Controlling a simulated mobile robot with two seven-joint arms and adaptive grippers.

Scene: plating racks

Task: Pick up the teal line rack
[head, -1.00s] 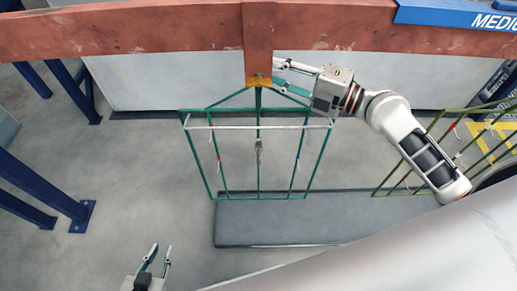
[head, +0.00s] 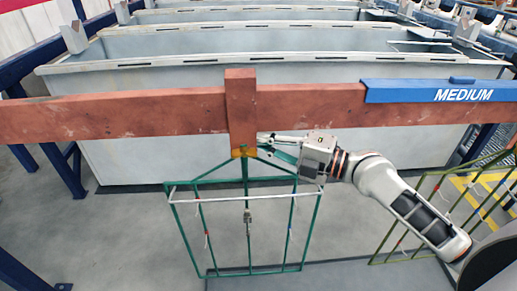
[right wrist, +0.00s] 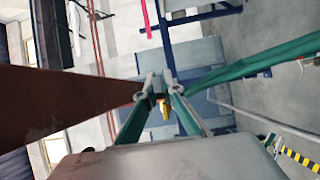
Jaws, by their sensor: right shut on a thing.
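The teal line rack (head: 270,269) is a green wire frame with a pale crossbar and small clipped parts. It hangs upright below the red-brown beam (head: 120,117), its top at the orange piece under the beam's short post. My right gripper (head: 268,147) reaches in from the right and is shut on the rack's top, close under the beam. In the right wrist view the fingertips (right wrist: 163,88) meet near a small yellow piece; the exact grip is partly hidden. A green rack bar (right wrist: 255,67) runs off right there. My left gripper is out of view.
Grey tanks (head: 270,75) stand in rows behind the beam. A blue "MEDIUM" sign (head: 430,91) is on the beam at right. An olive rack (head: 425,200) hangs at right, near my right arm. A dark grey slab (head: 350,275) lies below; open floor is left.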

